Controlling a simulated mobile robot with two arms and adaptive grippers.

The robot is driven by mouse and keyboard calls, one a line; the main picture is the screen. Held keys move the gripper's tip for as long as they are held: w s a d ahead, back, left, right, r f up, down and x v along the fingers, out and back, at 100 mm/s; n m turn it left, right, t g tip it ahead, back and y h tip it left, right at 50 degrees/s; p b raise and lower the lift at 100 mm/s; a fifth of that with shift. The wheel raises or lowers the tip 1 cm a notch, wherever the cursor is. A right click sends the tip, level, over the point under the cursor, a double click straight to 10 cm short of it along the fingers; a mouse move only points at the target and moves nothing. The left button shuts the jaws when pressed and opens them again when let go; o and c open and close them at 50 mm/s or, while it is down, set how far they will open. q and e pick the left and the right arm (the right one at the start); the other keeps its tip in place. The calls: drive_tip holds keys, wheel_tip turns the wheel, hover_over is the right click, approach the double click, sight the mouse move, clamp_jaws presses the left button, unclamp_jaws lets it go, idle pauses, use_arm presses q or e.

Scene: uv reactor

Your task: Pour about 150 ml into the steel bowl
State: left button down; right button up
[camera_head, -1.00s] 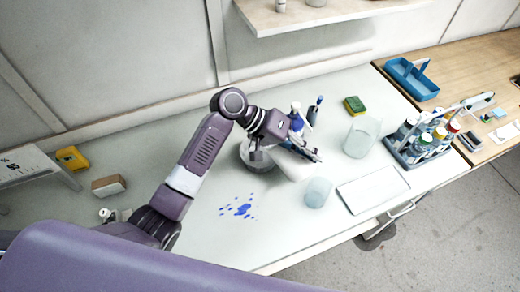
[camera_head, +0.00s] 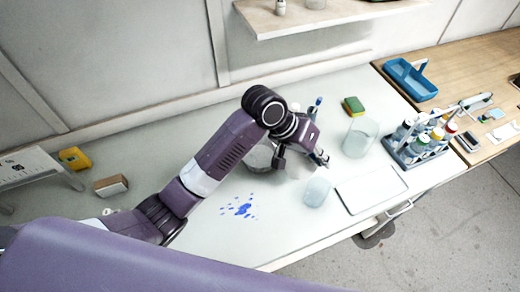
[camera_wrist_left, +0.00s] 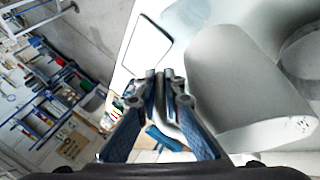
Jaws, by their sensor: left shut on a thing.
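The steel bowl (camera_head: 259,158) stands on the white counter, partly hidden behind my left arm in the head view. My left gripper (camera_head: 318,155) is shut on the handle of a pale grey jug (camera_head: 298,168), just right of the bowl. The wrist view shows the jug (camera_wrist_left: 240,85) large beside the fingers (camera_wrist_left: 167,82), with its handle between them. A round grey rim, likely the bowl (camera_wrist_left: 304,62), is at that view's right edge. The jug's contents and exact tilt cannot be told. My right gripper is not in view.
A small clear cup (camera_head: 317,192) and a larger clear beaker (camera_head: 361,138) stand close right of the jug. Blue spots (camera_head: 240,208) mark the counter in front. A white tray (camera_head: 370,188), a sponge (camera_head: 354,106) and a bottle rack (camera_head: 422,150) are further right.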

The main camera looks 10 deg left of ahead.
use_arm(q)
drive_tip(key=shift+s+d+r+t+y, duration=0.1)
drive_tip(key=shift+s+d+t+y, duration=0.05)
drive_tip(key=shift+d+y, duration=0.2)
drive_tip(key=shift+s+d+r+t+y, duration=0.1)
drive_tip(key=shift+d+t+y, duration=0.05)
drive_tip(key=shift+d+y, duration=0.2)
drive_tip(key=shift+s+d+f+m+t+y, duration=0.3)
drive_tip(key=shift+d+f+t+y, duration=0.25)
drive_tip(key=shift+y, duration=0.4)
drive_tip(key=shift+s+d+f+m+t+y, duration=0.15)
drive_tip(key=shift+d+f+m+t+y, duration=0.2)
drive_tip(key=shift+f+y, duration=0.5)
drive_tip(key=shift+r, duration=0.1)
